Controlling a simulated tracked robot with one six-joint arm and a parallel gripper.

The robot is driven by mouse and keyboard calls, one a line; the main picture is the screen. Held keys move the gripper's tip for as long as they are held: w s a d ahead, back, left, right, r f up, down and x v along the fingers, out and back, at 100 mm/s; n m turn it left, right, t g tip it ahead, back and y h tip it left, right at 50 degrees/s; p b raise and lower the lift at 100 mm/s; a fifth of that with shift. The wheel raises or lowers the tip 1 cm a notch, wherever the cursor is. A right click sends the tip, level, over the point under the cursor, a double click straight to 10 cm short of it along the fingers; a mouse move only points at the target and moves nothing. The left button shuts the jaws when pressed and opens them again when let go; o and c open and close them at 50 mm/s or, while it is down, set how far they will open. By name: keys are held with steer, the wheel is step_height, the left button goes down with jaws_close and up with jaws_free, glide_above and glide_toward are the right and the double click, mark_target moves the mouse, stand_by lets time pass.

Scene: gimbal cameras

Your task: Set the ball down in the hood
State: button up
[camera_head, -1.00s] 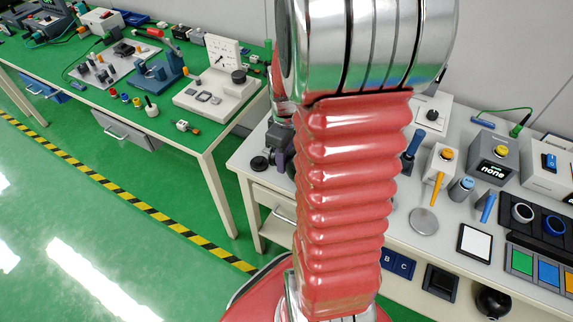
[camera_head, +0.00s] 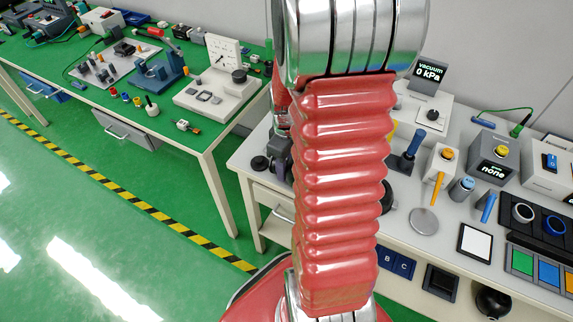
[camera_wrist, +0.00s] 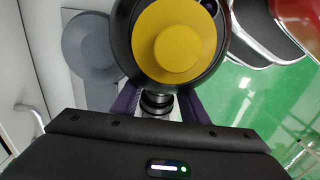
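In the wrist view, a round black object with a yellow disc (camera_wrist: 178,42) on its face fills the top centre. My gripper (camera_wrist: 157,103) has dark purple fingers on either side of a ribbed black and silver neck below that disc. I cannot tell whether the fingers press on it. I cannot identify the ball or the hood with certainty. In the head view, my red bellows arm hides the middle of the bench, and my gripper is largely hidden behind it.
The right bench holds a vacuum display (camera_head: 429,73) reading 0 kPa, a box reading "none" (camera_head: 493,160), a grey disc (camera_head: 424,220) and a white-faced tablet (camera_head: 475,243). A crowded green bench (camera_head: 180,120) stands at left. Green floor between the yellow-black stripe and left edge is clear.

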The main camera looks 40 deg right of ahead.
steer(key=o, duration=0.4)
steer(key=shift+c, duration=0.2)
step_height(320, 180, up, 12)
stand_by(0.5)
steer(key=shift+r, duration=0.15)
stand_by(0.5)
steer(key=s+a+r+m+t, duration=0.2)
steer(key=a+r, duration=0.3)
steer(key=a, duration=0.6)
steer(key=s+a+r+m+t, duration=0.2)
steer(key=a+r, duration=0.4)
steer(key=a, duration=0.5)
steer(key=shift+s+a+r+t, duration=0.25)
steer(key=shift+s+t, duration=0.55)
steer(key=shift+s, duration=0.35)
